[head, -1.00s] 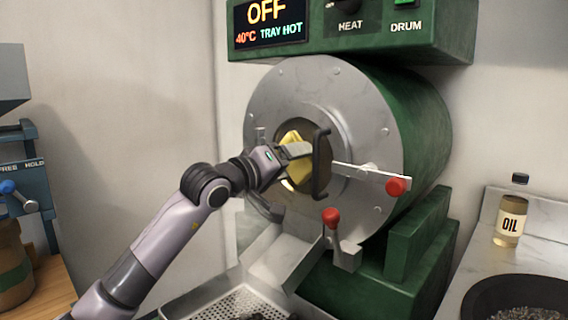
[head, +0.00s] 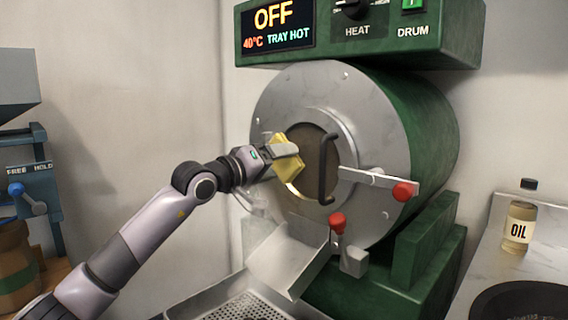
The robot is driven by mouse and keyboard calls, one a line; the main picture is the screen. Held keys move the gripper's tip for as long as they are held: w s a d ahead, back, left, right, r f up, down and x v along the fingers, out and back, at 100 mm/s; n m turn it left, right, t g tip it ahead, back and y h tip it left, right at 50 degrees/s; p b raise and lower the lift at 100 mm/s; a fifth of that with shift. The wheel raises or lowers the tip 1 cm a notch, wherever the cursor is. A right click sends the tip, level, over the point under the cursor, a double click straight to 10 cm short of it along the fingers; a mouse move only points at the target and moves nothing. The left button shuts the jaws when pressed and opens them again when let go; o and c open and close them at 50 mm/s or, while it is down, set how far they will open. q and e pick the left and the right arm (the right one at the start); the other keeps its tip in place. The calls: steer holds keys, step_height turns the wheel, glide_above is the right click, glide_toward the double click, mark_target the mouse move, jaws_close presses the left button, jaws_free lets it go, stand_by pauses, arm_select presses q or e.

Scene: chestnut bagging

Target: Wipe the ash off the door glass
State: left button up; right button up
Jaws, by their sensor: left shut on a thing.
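The round door glass (head: 318,162) sits in the grey metal front (head: 285,98) of the green roaster drum. It looks brownish and dull; I cannot tell how much of that is ash. A dark vertical handle (head: 325,170) stands in front of it. My left gripper (head: 287,150) is shut on a yellow cloth (head: 284,163) at the left edge of the glass. The cloth covers the left rim; whether it touches the glass I cannot tell. My right gripper is not in view.
A red-knobbed latch lever (head: 403,191) sticks out right of the door, and another red knob (head: 338,222) stands below. A metal chute (head: 290,255) leads to a perforated tray (head: 235,308). The display reads OFF, 40°C, TRAY HOT. An oil bottle (head: 519,228) stands at right.

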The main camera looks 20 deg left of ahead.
arm_select(q)
steer(key=shift+w+a, duration=0.2)
steer(key=shift+a, duration=0.45)
steer(key=shift+s+a+f+b, duration=0.2)
steer(key=shift+s+b, duration=0.25)
steer(key=shift+s, duration=0.1)
steer(key=b+v, duration=0.2)
steer(key=v, duration=0.1)
steer(key=shift+s, duration=0.25)
steer(key=shift+s+a+r+b, duration=0.1)
steer(key=shift+s+a+b, duration=0.1)
steer(key=shift+s, duration=0.15)
steer(key=shift+s+a+r+b, duration=0.1)
steer(key=shift+s+b, duration=0.1)
steer(key=shift+s, duration=0.15)
